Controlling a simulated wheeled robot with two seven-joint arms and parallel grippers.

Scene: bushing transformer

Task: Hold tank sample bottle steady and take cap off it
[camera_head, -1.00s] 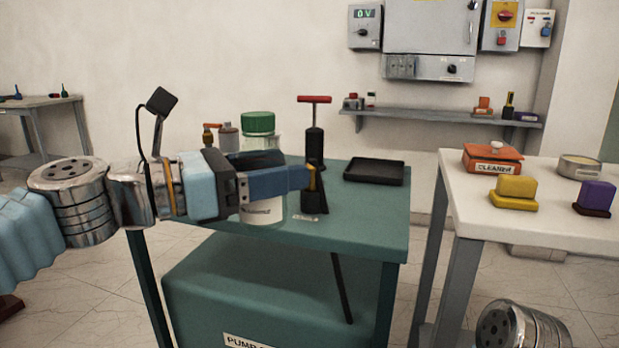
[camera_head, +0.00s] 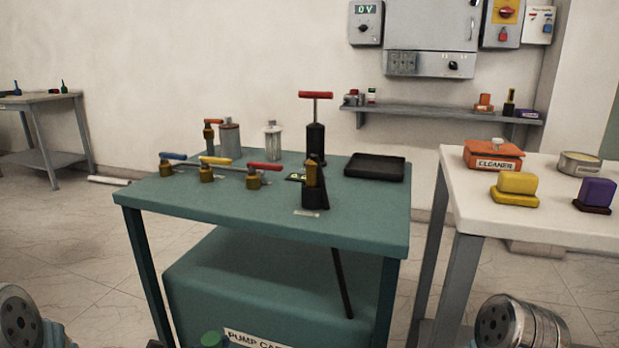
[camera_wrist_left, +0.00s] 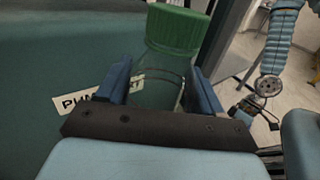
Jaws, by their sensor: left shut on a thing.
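The tank sample bottle (camera_wrist_left: 163,68) shows in the left wrist view, a clear body with a ribbed green cap (camera_wrist_left: 177,28) on its top. My left gripper (camera_wrist_left: 163,90) is shut on the bottle's body, with its blue fingers on either side below the cap. The bottle is held clear of the table, low in front of the pump cart.
The green cart table (camera_head: 240,205) carries several valves, a red-handled pump (camera_head: 316,135) and a black tray (camera_head: 375,167). A white table (camera_head: 540,225) at the right holds an orange cleaner box (camera_head: 494,157) and sponges. Open floor lies left of the cart.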

